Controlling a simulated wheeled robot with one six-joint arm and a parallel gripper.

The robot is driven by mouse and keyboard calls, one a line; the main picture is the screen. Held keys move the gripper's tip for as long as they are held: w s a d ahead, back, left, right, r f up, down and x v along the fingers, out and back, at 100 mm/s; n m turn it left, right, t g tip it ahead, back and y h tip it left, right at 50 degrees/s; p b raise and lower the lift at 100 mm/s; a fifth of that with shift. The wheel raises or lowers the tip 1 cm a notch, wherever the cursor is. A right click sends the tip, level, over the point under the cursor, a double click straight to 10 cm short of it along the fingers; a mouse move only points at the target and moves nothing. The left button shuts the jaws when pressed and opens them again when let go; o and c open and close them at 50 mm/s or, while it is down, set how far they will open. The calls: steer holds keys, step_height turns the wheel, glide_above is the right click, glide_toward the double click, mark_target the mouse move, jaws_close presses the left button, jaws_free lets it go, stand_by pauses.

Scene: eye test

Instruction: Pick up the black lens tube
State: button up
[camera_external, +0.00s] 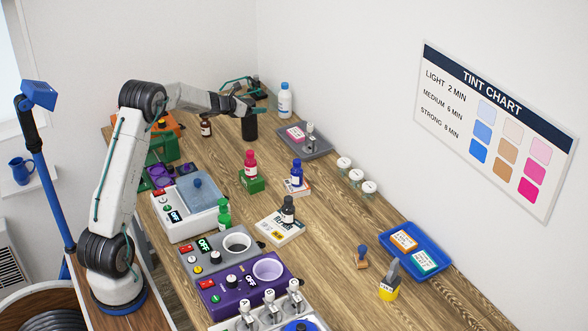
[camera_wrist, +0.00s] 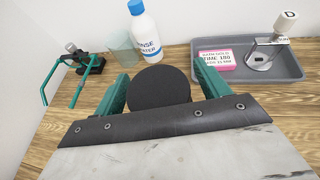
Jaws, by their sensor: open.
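The black lens tube (camera_external: 250,128) stands upright on the wooden table at the far end of the row of things. In the wrist view its round black top (camera_wrist: 158,88) lies between the two green fingers. My gripper (camera_external: 246,106) is open and sits at the top of the tube, with one finger on each side of it in the wrist view. A small gap seems to show at the fingers, but I cannot tell whether either touches the tube. The tube's lower part is hidden in the wrist view.
A white rinse water bottle (camera_wrist: 145,30) and a clear greenish cup (camera_wrist: 122,46) stand just beyond the tube. A grey tray (camera_wrist: 285,68) with a pink-and-white box (camera_wrist: 216,58) is to the right. A green-framed stand (camera_wrist: 88,62) is at left. A brown bottle (camera_external: 206,127) stands nearby.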

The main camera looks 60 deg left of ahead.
steer(key=c, duration=1.4)
steer(key=shift+c, duration=0.3)
steer(key=shift+r, duration=0.15)
